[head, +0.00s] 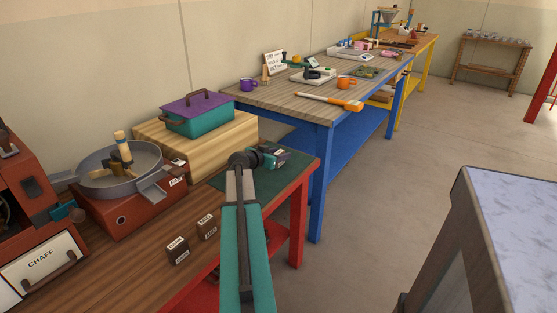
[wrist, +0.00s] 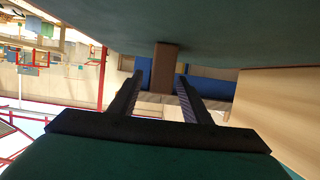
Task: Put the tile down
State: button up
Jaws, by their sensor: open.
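A small brown tile (wrist: 165,68) stands on the green mat (wrist: 90,20), which fills the top of the inverted wrist view. My gripper (wrist: 160,77) is open, with one dark finger on each side of the tile and a visible gap at the left. In the head view my gripper (head: 279,157) is low over the mat (head: 236,180) at the table's right end; the tile there is mostly hidden by the jaws. Two more dark tiles with white labels, one (head: 177,250) nearer and one (head: 207,227) farther, stand on the brown table (head: 125,262).
A wooden block (head: 240,133) bearing a teal box with a purple lid (head: 198,113) stands behind the mat. A roaster pan (head: 105,180) and a chaff drawer (head: 42,263) are at left. A blue-legged bench (head: 290,100) stands beyond; open floor lies right.

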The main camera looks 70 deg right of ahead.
aim_at(279, 152)
dwell(0.5)
grip_shut()
jog(key=shift+r, duration=0.15)
jog(key=shift+r, duration=1.7)
jog(key=s+a, duration=0.1)
jog(key=a, duration=0.3)
jog(key=s+a+b, duration=0.1)
jog(key=a, duration=0.3)
jog(key=s+a+r, duration=0.1)
jog(key=s+a, duration=0.1)
jog(key=a, duration=0.2)
jog(key=shift+a, duration=0.4)
jog(key=shift+d+f+b, duration=0.1)
jog(key=shift+b, duration=0.8)
jog(key=shift+b, duration=1.2)
